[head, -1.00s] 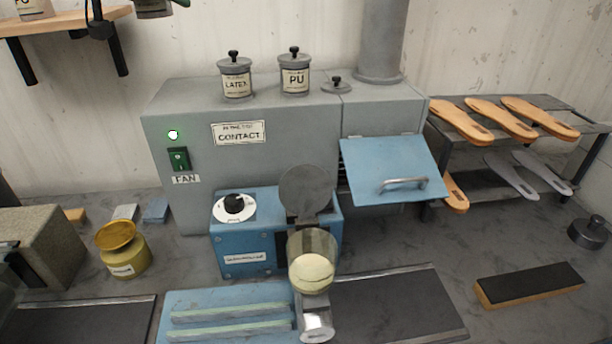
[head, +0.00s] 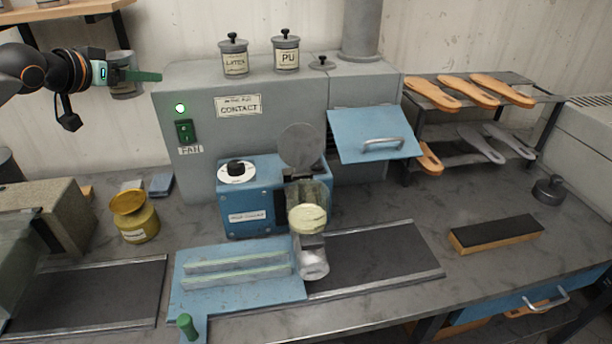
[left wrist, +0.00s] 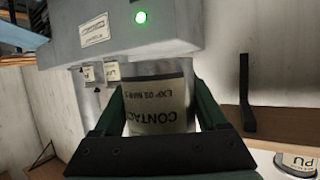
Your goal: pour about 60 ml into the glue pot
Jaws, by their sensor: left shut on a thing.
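My left gripper (head: 140,76), with green fingers, is at the upper left of the head view, shut on a grey tin (head: 122,82). In the left wrist view the tin (left wrist: 160,105) sits between the fingers, its "CONTACT" label upside down in the picture. A clear-walled pot (head: 307,219) with cream-coloured contents stands in front of the blue box (head: 250,200), apart from the held tin. It seems to be the glue pot, but I see no name on it. A round grey lid (head: 299,146) stands raised behind it. My right gripper is out of view.
A grey cabinet (head: 280,120) carries LATEX (head: 234,60) and PU (head: 286,56) tins and a "CONTACT" sign. A yellow pot (head: 140,222) stands at left. A blue tray (head: 235,290) lies in front. A sole rack (head: 465,125) and a black-topped block (head: 496,234) are at right.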

